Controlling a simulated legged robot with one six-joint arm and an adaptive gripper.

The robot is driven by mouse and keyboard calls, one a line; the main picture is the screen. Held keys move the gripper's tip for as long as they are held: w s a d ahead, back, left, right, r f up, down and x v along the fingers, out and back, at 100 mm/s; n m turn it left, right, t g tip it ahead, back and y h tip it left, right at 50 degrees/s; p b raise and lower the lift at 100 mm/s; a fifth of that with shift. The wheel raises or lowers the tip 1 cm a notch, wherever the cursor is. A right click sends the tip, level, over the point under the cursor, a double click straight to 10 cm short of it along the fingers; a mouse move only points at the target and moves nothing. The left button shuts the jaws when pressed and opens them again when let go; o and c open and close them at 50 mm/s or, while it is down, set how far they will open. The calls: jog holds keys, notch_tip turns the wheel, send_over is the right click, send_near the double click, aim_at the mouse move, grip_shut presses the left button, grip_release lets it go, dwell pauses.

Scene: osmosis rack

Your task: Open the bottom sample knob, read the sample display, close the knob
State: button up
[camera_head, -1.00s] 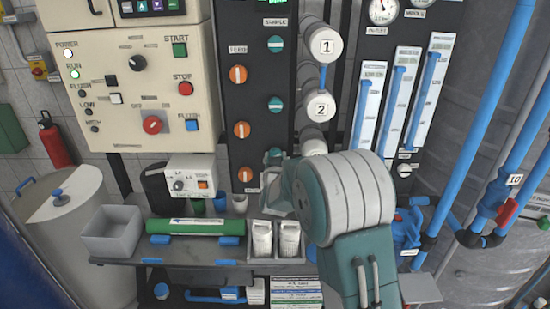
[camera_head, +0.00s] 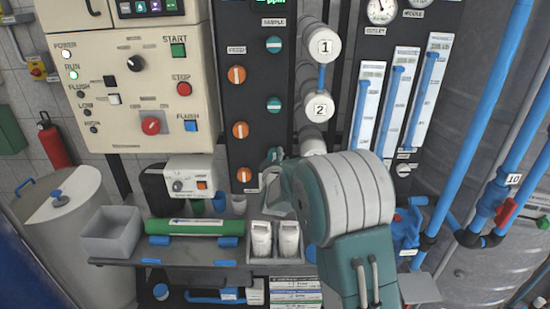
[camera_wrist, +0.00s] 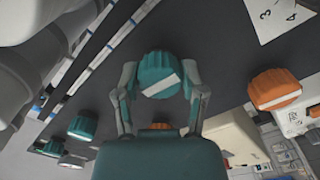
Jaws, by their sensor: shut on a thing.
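The bottom sample knob is teal with a white bar and sits between my fingers in the wrist view (camera_wrist: 160,76). Its white bar lies at a slant there. My gripper (camera_wrist: 161,95) is shut on this knob, one finger at each side. In the head view my gripper (camera_head: 274,158) is at the lower part of the black panel (camera_head: 255,120), and it and my arm largely hide the knob. Two more teal sample knobs, the upper (camera_head: 273,45) and the middle (camera_head: 273,104), are above it. The sample display (camera_head: 272,2) is cut off by the top edge; only green lettering shows.
Orange knobs (camera_head: 236,76) line the panel's left column. White numbered caps (camera_head: 325,47) stand close right of the sample column. A shelf below holds two white bottles (camera_head: 261,239), a green cylinder (camera_head: 192,227) and a grey bin (camera_head: 112,232).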

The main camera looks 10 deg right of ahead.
jog(key=shift+a+n, duration=0.1)
jog(key=shift+n, duration=0.6)
jog(key=o, duration=1.1)
jog(key=shift+w+a, duration=0.1)
jog(key=shift+o, duration=0.2)
jog(key=s+a, duration=0.2)
jog(key=s, duration=0.9)
jog(key=shift+s+a+f, duration=0.15)
jog(key=shift+s+a, duration=0.1)
jog(key=shift+s, duration=0.15)
